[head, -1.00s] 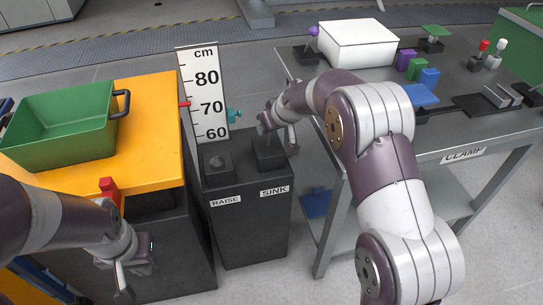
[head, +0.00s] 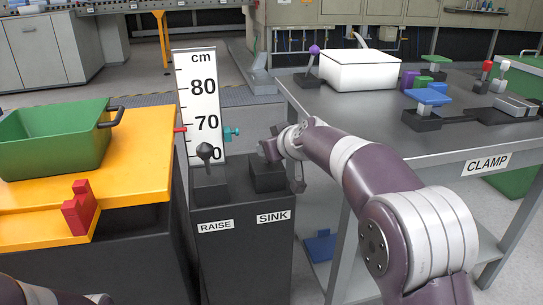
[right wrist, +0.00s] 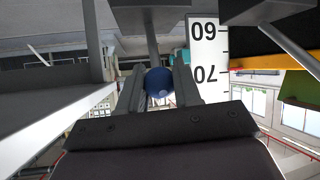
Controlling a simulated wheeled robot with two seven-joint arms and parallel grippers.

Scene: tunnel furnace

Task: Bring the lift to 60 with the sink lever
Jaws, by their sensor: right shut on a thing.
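The SINK box (head: 268,173) is the right one on a black pedestal (head: 246,250). My right gripper (head: 281,163) is at its top, hiding the lever there. In the right wrist view, the lever's blue ball knob (right wrist: 159,83) sits between its two fingers, which are shut on it. The RAISE lever (head: 205,153) stands upright beside it, untouched. The white cm scale (head: 198,105) rises behind the pedestal. A red pointer (head: 180,130) at its left edge is slightly below the 70 mark. A teal marker (head: 232,133) is at its right edge. My left gripper is out of frame.
A yellow-topped platform (head: 140,190) on the left carries a green bin (head: 55,145) and a red stepped block (head: 79,208). The grey CLAMP table (head: 400,130) on the right holds a white box (head: 360,70) and several small fixtures. My right forearm passes over its near edge.

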